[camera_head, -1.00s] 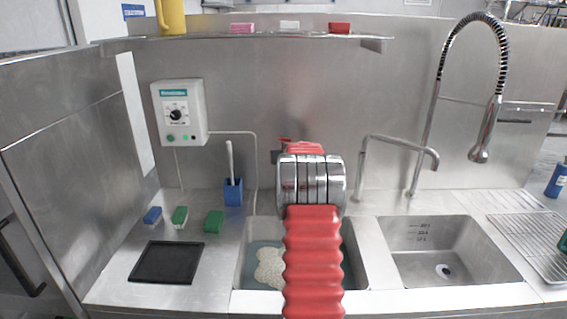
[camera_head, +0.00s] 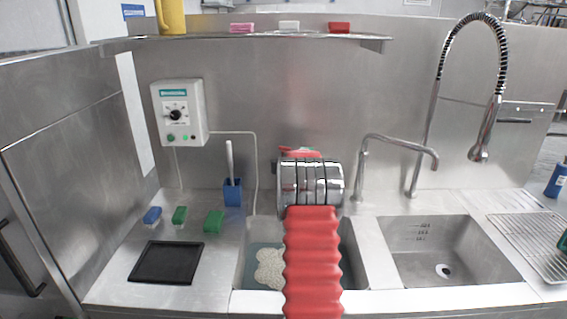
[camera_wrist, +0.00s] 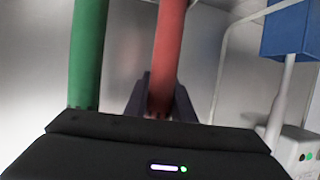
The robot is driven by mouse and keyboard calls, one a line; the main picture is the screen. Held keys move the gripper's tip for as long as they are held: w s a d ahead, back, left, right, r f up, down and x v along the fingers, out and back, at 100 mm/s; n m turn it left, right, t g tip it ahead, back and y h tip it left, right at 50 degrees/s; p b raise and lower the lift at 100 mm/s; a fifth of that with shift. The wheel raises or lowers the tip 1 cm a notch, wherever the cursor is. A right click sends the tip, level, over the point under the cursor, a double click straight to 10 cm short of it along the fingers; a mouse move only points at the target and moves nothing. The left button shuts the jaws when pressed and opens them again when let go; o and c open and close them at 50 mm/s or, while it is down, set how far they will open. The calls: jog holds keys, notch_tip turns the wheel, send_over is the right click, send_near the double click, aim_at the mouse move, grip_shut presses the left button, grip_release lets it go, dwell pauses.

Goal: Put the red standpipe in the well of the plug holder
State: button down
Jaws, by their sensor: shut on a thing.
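The red standpipe (camera_wrist: 168,50) is in the wrist view, upright in the picture, between the two dark fingers of my gripper (camera_wrist: 161,100). My gripper is shut on it; the pipe's ends are not clearly seen. A green pipe (camera_wrist: 88,55) of similar width runs beside it on the left, apart from it. In the head view my own red and chrome arm hides the gripper and the green pipe. A bit of red (camera_head: 302,154) shows behind the chrome joint; I cannot tell what it is. I cannot make out the plug holder or its well in either view.
The left basin (camera_head: 240,265) holds water and a pale patch; my arm covers much of it. The right basin (camera_head: 445,250) looks empty. A black tray (camera_head: 166,263), several small blocks and a blue brush holder (camera_head: 232,190) are left. A tap (camera_head: 400,142) stands right of my arm.

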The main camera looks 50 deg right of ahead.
jog(key=c, duration=1.5)
grip_release()
jog(key=shift+r, duration=0.1)
jog(key=v, duration=1.2)
jog(key=shift+a, duration=0.1)
